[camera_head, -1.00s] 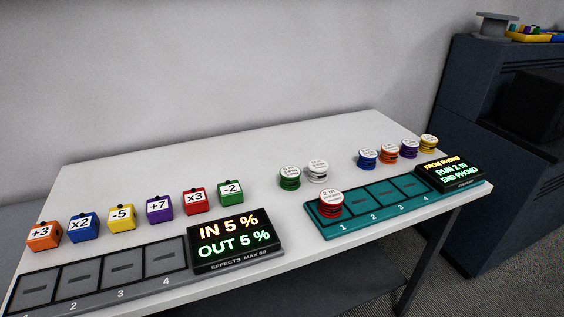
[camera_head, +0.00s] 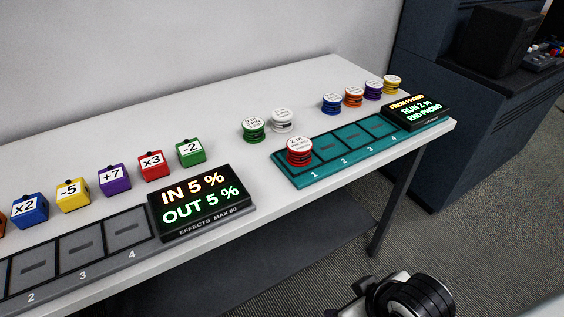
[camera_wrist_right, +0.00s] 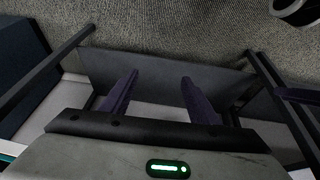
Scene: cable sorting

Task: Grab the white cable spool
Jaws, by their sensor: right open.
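The white cable spool (camera_head: 282,122) stands on the white table in the head view, just right of the green spool (camera_head: 253,129) and behind the teal tray (camera_head: 290,172). Nothing is holding it. My right gripper (camera_wrist_right: 157,92) is open and empty in the right wrist view, its two dark fingers apart. It is in front of the table and away from the white spool, which that view does not show. Part of my right arm shows at the bottom of the head view. My left gripper is not in view.
A red spool (camera_head: 299,151) sits in slot 1 of the teal tray. Blue (camera_head: 331,104), orange (camera_head: 353,97), purple (camera_head: 373,91) and yellow (camera_head: 392,85) spools stand behind its right end. A black display (camera_head: 415,109), an effects display (camera_head: 199,203) and several coloured cubes are also on the table.

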